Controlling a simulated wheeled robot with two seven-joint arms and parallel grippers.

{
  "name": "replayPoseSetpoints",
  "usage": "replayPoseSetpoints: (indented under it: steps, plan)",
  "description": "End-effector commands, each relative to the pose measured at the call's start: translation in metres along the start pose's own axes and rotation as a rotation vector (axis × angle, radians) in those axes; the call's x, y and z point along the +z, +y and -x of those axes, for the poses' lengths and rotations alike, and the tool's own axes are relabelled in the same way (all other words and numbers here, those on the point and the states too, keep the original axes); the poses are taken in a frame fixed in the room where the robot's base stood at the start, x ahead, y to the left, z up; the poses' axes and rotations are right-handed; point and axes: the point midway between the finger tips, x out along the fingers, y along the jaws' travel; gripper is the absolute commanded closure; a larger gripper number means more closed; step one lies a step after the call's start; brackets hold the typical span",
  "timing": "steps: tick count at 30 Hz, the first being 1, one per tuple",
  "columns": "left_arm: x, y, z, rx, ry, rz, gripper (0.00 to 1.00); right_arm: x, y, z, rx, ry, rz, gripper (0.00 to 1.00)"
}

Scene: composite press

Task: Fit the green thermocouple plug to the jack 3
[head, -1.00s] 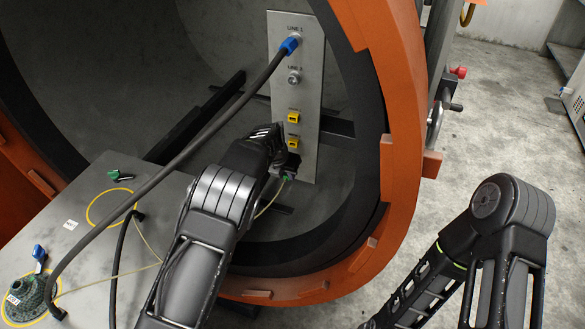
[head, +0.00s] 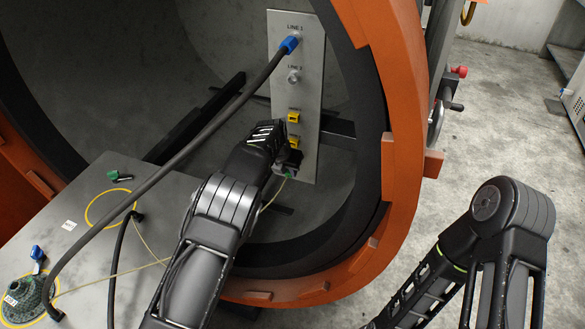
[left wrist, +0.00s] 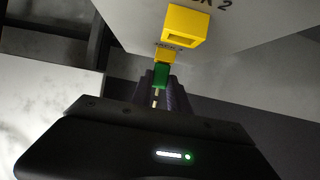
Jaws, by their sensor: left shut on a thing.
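The green thermocouple plug (left wrist: 161,76) is held between the fingers of my left gripper (left wrist: 163,88). In the left wrist view its front end lines up with the yellow jack 3 (left wrist: 165,54) and appears to meet it. I cannot tell whether it is seated. The larger yellow jack 2 (left wrist: 187,25) is nearer the camera. In the head view my left gripper (head: 286,160) is at the lower part of the grey panel (head: 312,90) and hides most of the plug and jack 3. My right gripper is out of view.
A yellow jack (head: 293,117) shows above my left gripper. A blue connector (head: 289,45) with a thick hose is on the panel's top fitting; the fitting below it (head: 294,77) is bare. A thin pale cable trails over the table (head: 85,222). An orange rim (head: 405,180) surrounds the opening.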

Motion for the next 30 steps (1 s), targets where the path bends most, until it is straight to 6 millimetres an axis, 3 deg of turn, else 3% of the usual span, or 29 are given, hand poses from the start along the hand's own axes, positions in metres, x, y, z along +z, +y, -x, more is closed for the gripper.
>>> replayPoseSetpoints:
  steps: [19, 20, 30]
  plan:
    - [0.0027, -0.0003, -0.0012, 0.0, -0.002, -0.001, 1.0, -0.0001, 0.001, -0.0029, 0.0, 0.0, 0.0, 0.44]
    - [0.0029, -0.0003, -0.0011, 0.0, -0.002, -0.001, 0.78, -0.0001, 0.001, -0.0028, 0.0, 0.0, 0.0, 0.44]
    - [0.0026, -0.0003, -0.001, 0.0, -0.001, 0.0, 0.54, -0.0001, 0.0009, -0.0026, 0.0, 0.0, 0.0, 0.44]
